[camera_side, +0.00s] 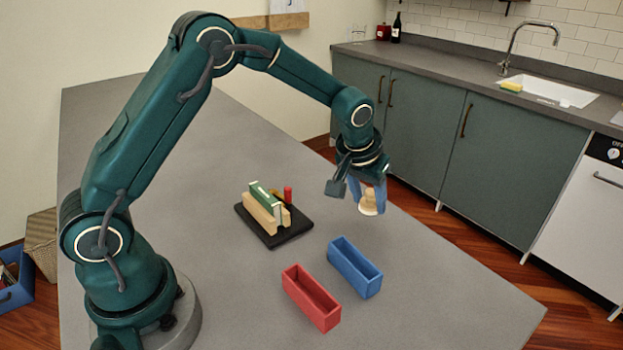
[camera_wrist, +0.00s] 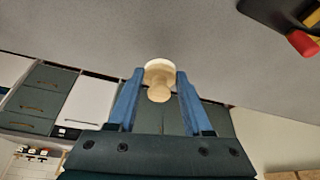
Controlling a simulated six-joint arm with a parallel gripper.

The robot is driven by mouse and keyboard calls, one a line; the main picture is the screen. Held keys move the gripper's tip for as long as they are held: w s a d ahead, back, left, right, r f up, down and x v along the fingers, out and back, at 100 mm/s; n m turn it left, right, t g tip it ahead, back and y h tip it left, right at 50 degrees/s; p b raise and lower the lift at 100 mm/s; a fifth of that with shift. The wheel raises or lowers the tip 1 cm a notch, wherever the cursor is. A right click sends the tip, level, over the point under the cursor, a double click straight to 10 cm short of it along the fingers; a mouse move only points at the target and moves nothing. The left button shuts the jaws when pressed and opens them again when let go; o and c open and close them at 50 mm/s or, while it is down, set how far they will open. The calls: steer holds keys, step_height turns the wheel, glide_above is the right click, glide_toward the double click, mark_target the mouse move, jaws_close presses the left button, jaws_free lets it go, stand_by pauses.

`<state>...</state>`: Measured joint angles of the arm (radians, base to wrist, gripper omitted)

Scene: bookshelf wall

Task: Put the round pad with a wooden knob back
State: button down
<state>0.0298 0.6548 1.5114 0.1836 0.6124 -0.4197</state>
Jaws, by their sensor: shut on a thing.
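The round pad with a wooden knob (camera_side: 369,207) is pale and hangs in my gripper (camera_side: 368,196), over the far right part of the grey table. In the wrist view the pad's pale disc (camera_wrist: 160,68) and its knob sit between the two blue fingers of my gripper (camera_wrist: 157,78). The fingers are shut on it from both sides. In the side view the fingers partly hide it. A black tray (camera_side: 272,241) lies to the left, carrying a wooden block holder (camera_side: 262,209) with a green piece and a red-ended item.
An open blue box (camera_side: 367,286) and an open red box (camera_side: 320,317) stand on the table in front of the tray. The table (camera_side: 430,300) is bare to their right, up to its edge. Kitchen cabinets (camera_side: 425,125) stand beyond a floor gap.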

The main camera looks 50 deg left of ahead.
mark_target(367, 210)
steer(key=shift+w+d+f, duration=0.1)
steer(key=shift+f, duration=0.95)
steer(key=shift+d+f, duration=0.1)
steer(key=shift+f, duration=0.95)
steer(key=shift+f, duration=0.1)
steer(key=shift+c, duration=1.6)
jaws_free()
steer(key=v, duration=1.2)
steer(key=s+r+m+t+h, duration=0.1)
steer(key=s+r+m, duration=0.2)
steer(key=s, duration=1.7)
steer(key=shift+s+r, duration=0.2)
steer(key=shift+r, duration=0.35)
steer(key=shift+a, duration=0.1)
